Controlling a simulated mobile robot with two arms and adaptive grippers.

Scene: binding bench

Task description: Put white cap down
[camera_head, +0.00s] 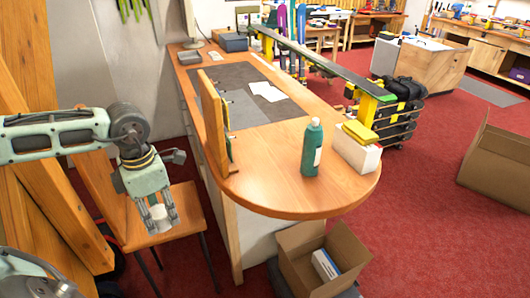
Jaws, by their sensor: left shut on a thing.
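My left gripper (160,220) comes in from the left and points down, shut on the white cap (159,213). The cap is small and pale and sits between the fingers. The gripper is in front of the wooden chair (185,208) and shows over its seat. I cannot tell how far the cap is above the seat. Part of my other arm shows at the bottom left corner, but its gripper is not visible.
An open cardboard box (345,250) stands on the red floor below.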

